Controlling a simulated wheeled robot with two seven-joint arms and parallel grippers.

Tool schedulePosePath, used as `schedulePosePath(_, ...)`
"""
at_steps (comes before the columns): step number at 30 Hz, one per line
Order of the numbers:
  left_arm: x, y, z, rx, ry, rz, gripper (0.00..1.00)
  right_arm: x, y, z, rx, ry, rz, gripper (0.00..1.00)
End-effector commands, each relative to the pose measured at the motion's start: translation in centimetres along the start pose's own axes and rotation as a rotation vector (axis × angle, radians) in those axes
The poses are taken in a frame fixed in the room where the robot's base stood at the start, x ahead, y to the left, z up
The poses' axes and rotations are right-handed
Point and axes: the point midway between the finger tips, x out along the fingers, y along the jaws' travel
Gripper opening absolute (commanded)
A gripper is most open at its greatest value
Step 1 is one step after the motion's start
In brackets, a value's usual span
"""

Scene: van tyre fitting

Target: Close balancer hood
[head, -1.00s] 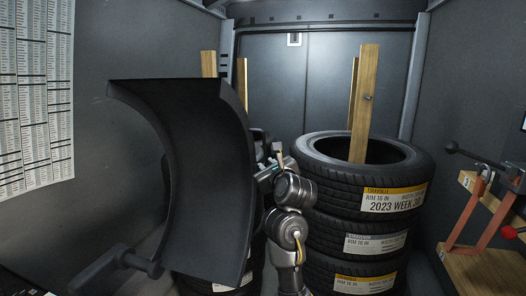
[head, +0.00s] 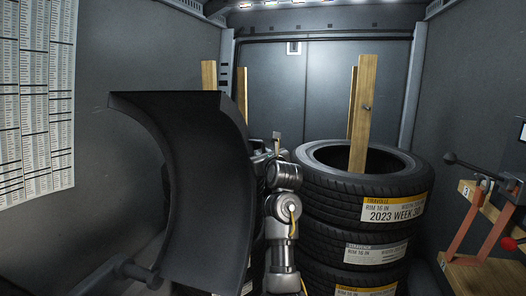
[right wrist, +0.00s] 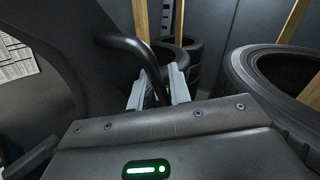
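The balancer hood (head: 205,170) is a black curved panel standing raised at the left in the head view. It also fills the left of the right wrist view (right wrist: 60,60). A black bent handle bar (right wrist: 130,46) comes off the hood. My right gripper (head: 268,147) is at the far side of the hood's right edge, largely hidden in the head view. In the right wrist view its two fingers (right wrist: 156,88) stand apart on either side of the bar, with a gap visible. My left gripper is not in view.
A stack of tyres (head: 320,190) stands right of the hood, close to my right arm. A printed chart (head: 35,100) hangs on the left wall.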

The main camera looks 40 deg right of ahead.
Motion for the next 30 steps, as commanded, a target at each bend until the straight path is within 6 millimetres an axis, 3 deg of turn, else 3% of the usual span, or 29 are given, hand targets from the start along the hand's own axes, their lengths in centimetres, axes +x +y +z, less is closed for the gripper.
schedulePosePath(12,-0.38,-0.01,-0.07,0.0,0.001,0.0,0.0,0.98,-0.02,-0.06,0.001,-0.001,-0.001,0.2)
schedulePosePath(17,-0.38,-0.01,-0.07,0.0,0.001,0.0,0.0,0.96,-0.03,-0.07,0.0,0.0,-0.001,0.0)
schedulePosePath(30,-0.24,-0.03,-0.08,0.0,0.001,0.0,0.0,0.83,0.52,0.2,-0.008,-0.012,-0.002,0.0)
